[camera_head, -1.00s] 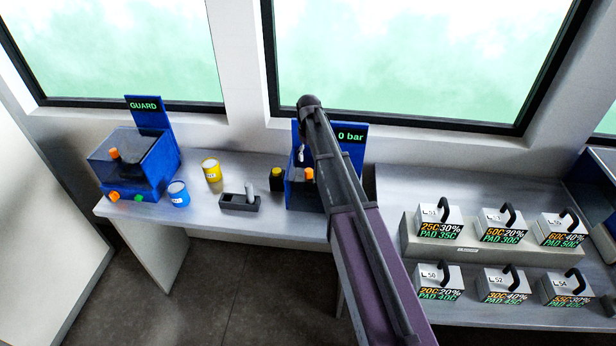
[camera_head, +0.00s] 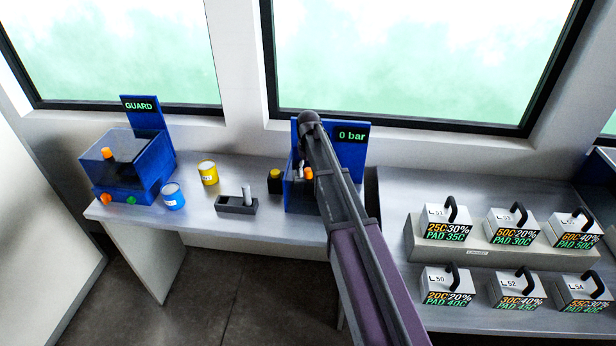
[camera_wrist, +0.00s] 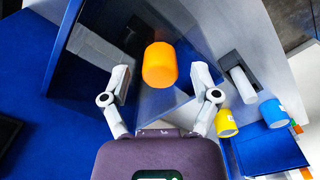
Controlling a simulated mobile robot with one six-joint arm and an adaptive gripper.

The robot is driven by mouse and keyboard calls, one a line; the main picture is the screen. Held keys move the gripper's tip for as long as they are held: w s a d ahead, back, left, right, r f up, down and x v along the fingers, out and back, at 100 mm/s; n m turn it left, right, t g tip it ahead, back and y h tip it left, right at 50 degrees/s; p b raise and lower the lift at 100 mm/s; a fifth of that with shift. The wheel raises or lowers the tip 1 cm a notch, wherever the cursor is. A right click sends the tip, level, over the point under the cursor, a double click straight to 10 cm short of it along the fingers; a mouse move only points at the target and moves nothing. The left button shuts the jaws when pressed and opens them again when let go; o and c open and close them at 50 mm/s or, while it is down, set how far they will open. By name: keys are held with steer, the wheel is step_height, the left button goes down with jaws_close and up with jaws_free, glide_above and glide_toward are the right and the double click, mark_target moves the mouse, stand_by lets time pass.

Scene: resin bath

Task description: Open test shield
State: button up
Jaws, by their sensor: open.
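The test station is a blue unit with a "0 bar" display (camera_head: 351,136) at the middle of the bench. An orange knob (camera_head: 309,174) shows at its front, beside my arm, which hides much of the unit. In the wrist view the orange knob (camera_wrist: 159,65) stands on a dark see-through panel, which appears to be the shield. My gripper (camera_wrist: 161,76) is open, one finger on each side of the knob. Gaps show on both sides, so the fingers do not appear to touch it. In the head view my gripper is mostly hidden behind my arm.
Left of the station are a black block with a yellow top (camera_head: 275,181), a dark holder with a grey cylinder (camera_head: 237,205), a yellow can (camera_head: 208,173), a blue can (camera_head: 173,196) and the GUARD unit (camera_head: 125,165). Several labelled blocks with handles stand right.

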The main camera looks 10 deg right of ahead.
steer(key=shift+f+b, duration=0.35)
steer(key=shift+f, duration=0.2)
jaws_close()
